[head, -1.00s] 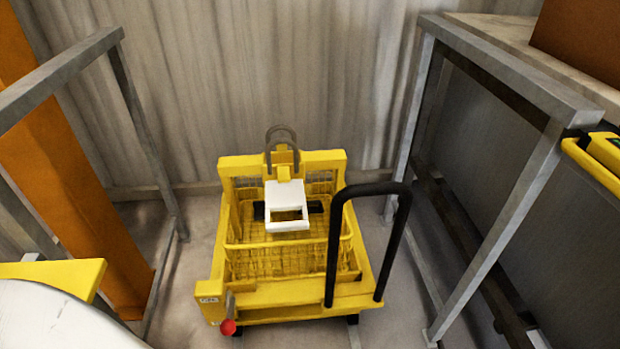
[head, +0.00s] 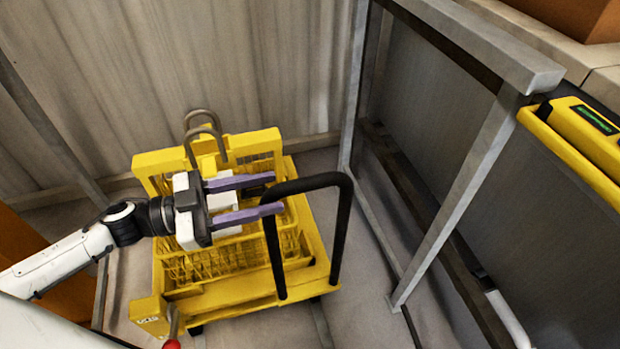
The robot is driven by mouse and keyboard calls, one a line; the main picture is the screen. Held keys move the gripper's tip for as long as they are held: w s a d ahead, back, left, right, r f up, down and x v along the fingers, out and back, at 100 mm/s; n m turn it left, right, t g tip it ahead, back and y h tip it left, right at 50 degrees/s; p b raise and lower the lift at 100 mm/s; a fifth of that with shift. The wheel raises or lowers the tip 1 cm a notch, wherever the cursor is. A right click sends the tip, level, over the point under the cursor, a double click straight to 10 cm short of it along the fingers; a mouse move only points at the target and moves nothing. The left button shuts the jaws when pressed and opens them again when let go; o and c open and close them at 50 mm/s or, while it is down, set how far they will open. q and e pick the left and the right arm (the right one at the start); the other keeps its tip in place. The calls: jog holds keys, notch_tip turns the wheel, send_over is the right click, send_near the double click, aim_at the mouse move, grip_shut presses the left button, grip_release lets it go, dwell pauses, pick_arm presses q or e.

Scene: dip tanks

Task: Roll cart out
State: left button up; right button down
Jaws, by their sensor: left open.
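A yellow cart (head: 240,298) stands on the floor between two grey metal frames, with a wire basket (head: 195,265) on it. Its black push handle (head: 345,235) rises at the right front side. My left gripper (head: 278,193) is open, its two purple fingers pointing right, over the basket and close to the top of the handle in the picture. No contact with the handle can be made out. My right gripper is not in view.
A grey metal frame (head: 455,205) with a dark panel stands close on the right of the cart. A yellow device (head: 580,130) hangs on it. A corrugated wall (head: 270,60) is behind. A red knob (head: 171,344) sits at the cart's front left.

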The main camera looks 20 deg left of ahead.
aim_at(327, 179)
pick_arm(q)
jog(key=x, duration=0.8)
jog(key=shift+w+d, duration=0.2)
grip_shut()
